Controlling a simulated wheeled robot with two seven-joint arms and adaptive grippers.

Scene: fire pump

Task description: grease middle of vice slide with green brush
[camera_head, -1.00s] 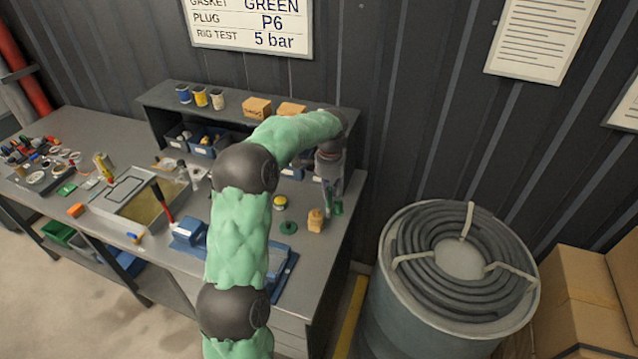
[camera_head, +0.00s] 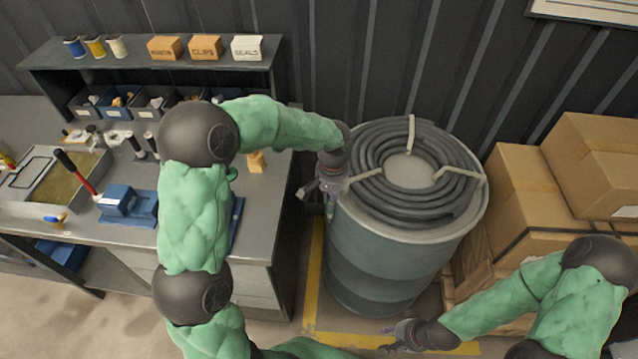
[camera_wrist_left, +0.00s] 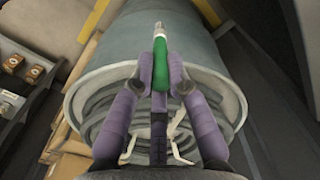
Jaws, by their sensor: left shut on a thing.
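My left gripper (camera_head: 327,198) hangs beside the left side of the grey drum, right of the bench. In the left wrist view this gripper (camera_wrist_left: 160,72) is shut on the green brush (camera_wrist_left: 160,60), whose pale tip points away from the fingers. In the head view the brush is too small to make out clearly. The blue vice (camera_head: 118,200) sits on the bench at the left, apart from the gripper. My left arm hides part of the vice, including the middle of its slide. My right gripper (camera_head: 397,337) is low at the front, and its jaws are unclear.
The drum (camera_head: 375,255) carries a coiled black hose (camera_head: 375,185). Cardboard boxes (camera_head: 520,195) are stacked at the right. A tray (camera_head: 35,205), a red-handled tool (camera_head: 75,170) and a shelf (camera_head: 150,65) with bins are on the bench (camera_head: 275,215).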

